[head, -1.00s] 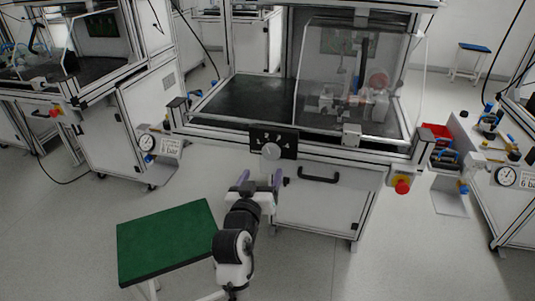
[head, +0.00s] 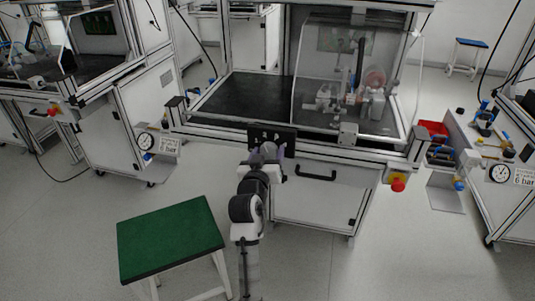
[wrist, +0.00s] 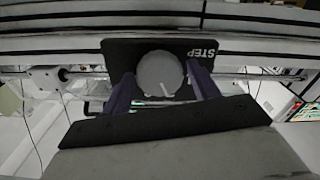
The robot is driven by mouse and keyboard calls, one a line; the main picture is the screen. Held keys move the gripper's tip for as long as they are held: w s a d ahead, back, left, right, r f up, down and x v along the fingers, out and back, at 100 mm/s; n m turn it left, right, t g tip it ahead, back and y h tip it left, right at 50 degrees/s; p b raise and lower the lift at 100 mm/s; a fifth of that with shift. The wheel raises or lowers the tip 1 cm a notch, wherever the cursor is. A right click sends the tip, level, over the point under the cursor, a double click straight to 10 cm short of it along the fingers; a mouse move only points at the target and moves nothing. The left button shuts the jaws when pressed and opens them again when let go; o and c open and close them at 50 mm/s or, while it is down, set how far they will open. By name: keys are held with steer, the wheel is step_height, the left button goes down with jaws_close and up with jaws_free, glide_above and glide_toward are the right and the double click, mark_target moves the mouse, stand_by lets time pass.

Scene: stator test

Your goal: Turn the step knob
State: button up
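The step knob (wrist: 160,74) is a round, light grey disc with a white pointer mark, on a black plate (wrist: 118,54) lettered STEP. In the wrist view the plate appears upside down. In the head view the black plate (head: 287,136) is on the front rail of the middle workstation, and my gripper mostly hides the knob there. My gripper (wrist: 161,90) is open, with one purple finger on each side of the knob. Whether the fingers touch it I cannot tell. In the head view my gripper (head: 264,157) is right in front of the plate.
A black drawer handle (head: 316,177) is right of and below the knob. A red emergency button (head: 398,185) sits further right. A pressure gauge (head: 146,141) is at left. A green-topped stool (head: 170,238) stands at lower left beside my arm.

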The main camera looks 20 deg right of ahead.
steer(key=c, duration=0.7)
steer(key=shift+o, duration=0.2)
steer(key=shift+m+b, duration=0.3)
steer(key=shift+b, duration=0.1)
steer(key=m+b, duration=0.3)
steer(key=shift+f+m, duration=0.15)
steer(key=shift+m, duration=0.15)
steer(key=shift+m+b, duration=1.5)
steer(key=shift+m, duration=0.8)
steer(key=o, duration=1)
